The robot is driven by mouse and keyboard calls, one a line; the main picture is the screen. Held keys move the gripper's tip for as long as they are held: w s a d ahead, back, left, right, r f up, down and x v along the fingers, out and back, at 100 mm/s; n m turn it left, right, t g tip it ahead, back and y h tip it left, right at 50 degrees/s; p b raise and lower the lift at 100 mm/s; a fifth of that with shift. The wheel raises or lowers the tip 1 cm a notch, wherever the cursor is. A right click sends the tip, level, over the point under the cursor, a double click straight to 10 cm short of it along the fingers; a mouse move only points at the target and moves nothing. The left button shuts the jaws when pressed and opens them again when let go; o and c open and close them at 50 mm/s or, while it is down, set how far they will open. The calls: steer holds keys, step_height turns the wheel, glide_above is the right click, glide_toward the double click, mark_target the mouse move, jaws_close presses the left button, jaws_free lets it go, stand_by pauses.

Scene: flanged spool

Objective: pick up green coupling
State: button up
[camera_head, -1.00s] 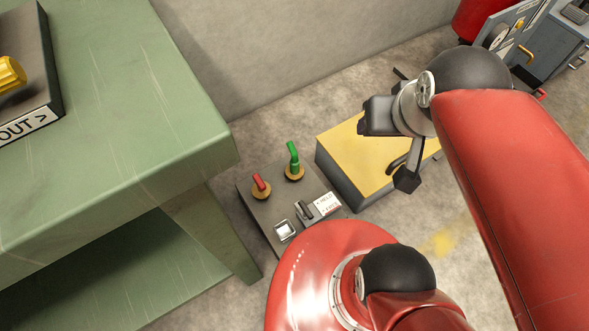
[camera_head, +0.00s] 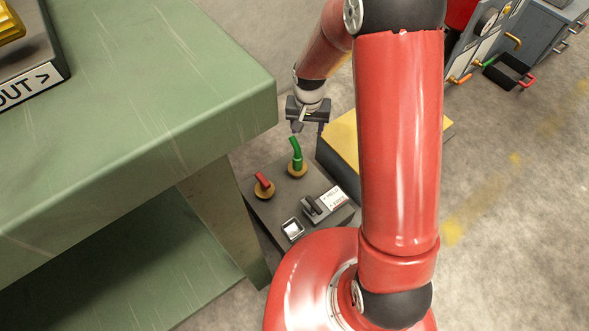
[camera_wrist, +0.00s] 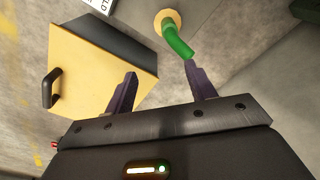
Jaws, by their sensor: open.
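The green coupling (camera_head: 297,155) is a bent green piece standing upright on a round tan base on a dark grey panel box (camera_head: 275,208). In the wrist view the green coupling (camera_wrist: 178,41) lies just beyond the right fingertip, with its bent end close to that finger. My gripper (camera_head: 309,125) is above and slightly behind the coupling in the head view. In the wrist view my gripper (camera_wrist: 163,80) has its two dark fingers spread, with nothing between them. Whether the right finger touches the coupling I cannot tell.
A yellow-topped box (camera_head: 343,145) is close on the right. A green table (camera_head: 150,90) rises on the left.

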mark_target(298, 156)
steer(key=shift+g, duration=0.4)
steer(key=f, duration=0.5)
steer(key=a+f+b, duration=0.1)
steer(key=f, duration=0.4)
steer(key=a+f, duration=0.1)
steer(key=f, duration=0.5)
steer(key=shift+a+f+b, duration=0.1)
steer(key=shift+a+b, duration=0.1)
steer(key=shift+b, duration=0.1)
jaws_close()
